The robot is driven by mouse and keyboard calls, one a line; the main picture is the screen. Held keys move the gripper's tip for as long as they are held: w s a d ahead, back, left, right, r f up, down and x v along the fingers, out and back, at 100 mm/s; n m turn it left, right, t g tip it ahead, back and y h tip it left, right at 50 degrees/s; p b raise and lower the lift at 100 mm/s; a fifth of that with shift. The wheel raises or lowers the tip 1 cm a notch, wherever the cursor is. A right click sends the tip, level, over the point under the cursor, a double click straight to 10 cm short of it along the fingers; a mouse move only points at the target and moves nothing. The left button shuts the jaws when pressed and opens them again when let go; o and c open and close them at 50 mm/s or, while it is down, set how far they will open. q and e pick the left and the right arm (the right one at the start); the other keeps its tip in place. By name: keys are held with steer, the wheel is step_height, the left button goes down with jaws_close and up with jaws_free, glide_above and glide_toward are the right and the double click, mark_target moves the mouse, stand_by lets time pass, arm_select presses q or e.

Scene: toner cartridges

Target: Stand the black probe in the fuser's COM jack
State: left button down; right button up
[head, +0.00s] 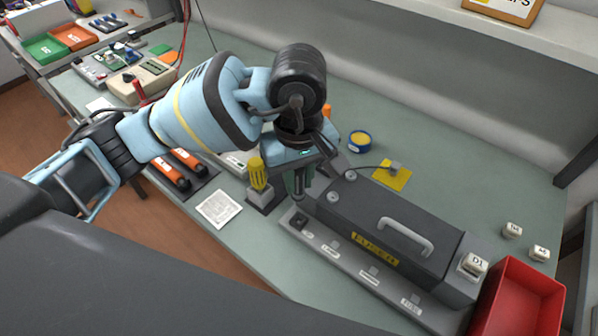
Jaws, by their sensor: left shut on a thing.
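The fuser (385,232) is a long dark grey unit with a metal handle and a yellow FUSER label, right of centre. A light strip with small labels runs along its near side. A black socket block (298,221) sits at the strip's left end; its label is too small to read surely, so I cannot confirm it is the COM jack. My left gripper (298,186) points down just above this block, shut on a slim dark thing that looks like the black probe. The fingers mostly hide it, and I cannot tell whether its tip touches the block. My right gripper is out of view.
A yellow-handled tool (258,174) stands in a holder close left of my gripper. A red bin (520,300) stands at the fuser's right end. A blue-and-yellow roll (360,141) and a yellow pad (391,175) lie behind. The bench at back right is mostly clear.

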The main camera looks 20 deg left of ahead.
mark_target(299, 196)
arm_select(q)
steer(key=shift+f+b, duration=0.3)
steer(key=shift+f, duration=0.55)
steer(key=shift+f+b, duration=0.75)
steer(key=shift+f, duration=1.15)
steer(key=shift+w+f+b, duration=0.1)
steer(key=shift+f+b, duration=0.75)
steer(key=shift+f, duration=0.6)
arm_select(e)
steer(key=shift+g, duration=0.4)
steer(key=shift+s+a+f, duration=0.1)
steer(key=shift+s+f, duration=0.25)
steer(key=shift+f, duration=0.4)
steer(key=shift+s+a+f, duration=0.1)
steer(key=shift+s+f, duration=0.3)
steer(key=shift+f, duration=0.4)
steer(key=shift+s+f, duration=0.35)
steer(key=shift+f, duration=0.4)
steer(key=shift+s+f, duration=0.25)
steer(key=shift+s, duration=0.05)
arm_select(q)
steer(key=shift+f+b, duration=0.15)
steer(key=shift+b, duration=0.15)
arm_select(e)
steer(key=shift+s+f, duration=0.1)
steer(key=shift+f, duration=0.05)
